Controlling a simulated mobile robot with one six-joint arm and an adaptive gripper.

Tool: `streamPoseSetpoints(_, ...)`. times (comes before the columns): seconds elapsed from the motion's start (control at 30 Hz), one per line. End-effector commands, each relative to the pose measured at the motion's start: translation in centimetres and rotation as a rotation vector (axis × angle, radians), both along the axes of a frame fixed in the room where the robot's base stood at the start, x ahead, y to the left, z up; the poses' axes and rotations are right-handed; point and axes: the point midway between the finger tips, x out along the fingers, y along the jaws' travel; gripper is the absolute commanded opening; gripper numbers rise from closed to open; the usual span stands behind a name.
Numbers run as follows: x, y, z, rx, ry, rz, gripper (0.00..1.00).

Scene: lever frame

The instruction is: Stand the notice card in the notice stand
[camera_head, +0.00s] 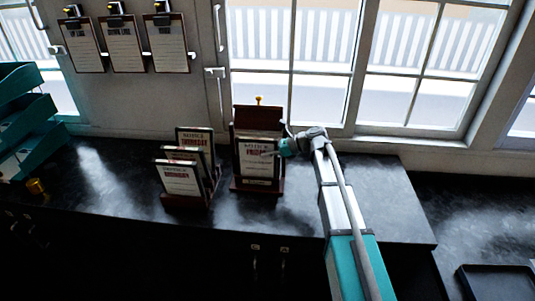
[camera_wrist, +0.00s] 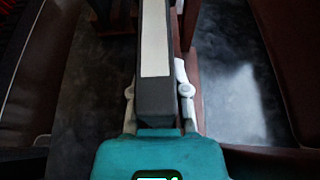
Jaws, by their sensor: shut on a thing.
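The notice card (camera_head: 258,158), with a white face, red print and dark frame, is upright in front of the notice stand's reddish-brown back board (camera_head: 257,118). The stand's base (camera_head: 256,187) shows below it. My gripper (camera_head: 278,150) reaches in from the right and is shut on the card's right side. In the wrist view the card shows nearly edge-on as a pale strip (camera_wrist: 155,40) with a dark border, between the fingers of my gripper (camera_wrist: 158,92). I cannot tell whether the card's lower edge rests in the stand.
A rack (camera_head: 187,200) with several other notice cards stands close left of the stand. Teal trays (camera_head: 38,110) and a small yellow object (camera_head: 36,187) are at far left. Clipboards (camera_head: 127,43) hang on the wall. The dark counter (camera_head: 385,200) is clear at right, below windows.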

Motion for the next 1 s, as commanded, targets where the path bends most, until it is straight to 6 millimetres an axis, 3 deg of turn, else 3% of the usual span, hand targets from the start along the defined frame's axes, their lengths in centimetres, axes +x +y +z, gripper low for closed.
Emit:
streamPoseSetpoints(0.13,0.0,0.0,-0.4,0.001,0.000,0.000,0.00)
streamPoseSetpoints(0.17,0.0,0.0,-0.3,0.000,0.000,0.000,0.27)
streamPoseSetpoints(0.2,0.0,0.0,-0.3,0.000,0.000,0.000,0.35)
streamPoseSetpoints(0.23,0.0,0.0,-0.3,0.000,0.000,0.000,0.36)
streamPoseSetpoints(0.77,0.0,0.0,0.2,0.000,0.000,0.000,0.36)
streamPoseSetpoints(1.0,-0.1,-2.5,1.3,0.000,0.000,-0.002,0.36)
